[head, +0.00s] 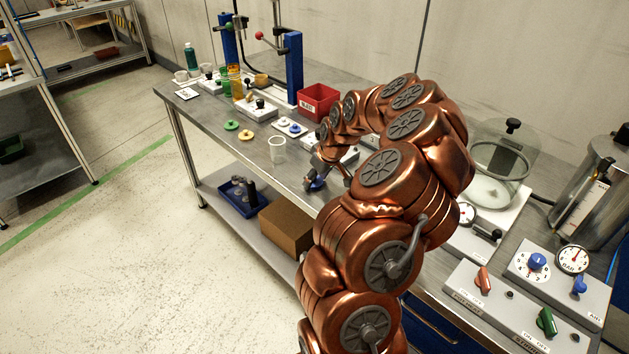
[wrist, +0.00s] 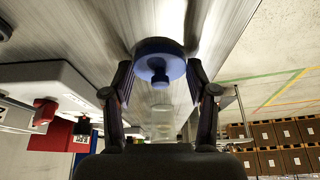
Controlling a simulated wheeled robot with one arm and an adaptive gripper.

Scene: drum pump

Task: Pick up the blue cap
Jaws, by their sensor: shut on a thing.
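The blue cap (wrist: 160,58) is a round disc with a small knob at its middle. In the wrist view it sits between the two fingertips of my gripper (wrist: 160,76), which is shut on it. In the head view the blue cap (head: 315,184) shows at the front edge of the steel table (head: 215,118), below my gripper (head: 324,174). My arm hides part of the gripper there. I cannot tell whether the cap touches the table.
A clear cup (head: 277,150) stands left of my gripper. A glass vessel (head: 500,160) and control boxes (head: 560,275) stand to the right.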

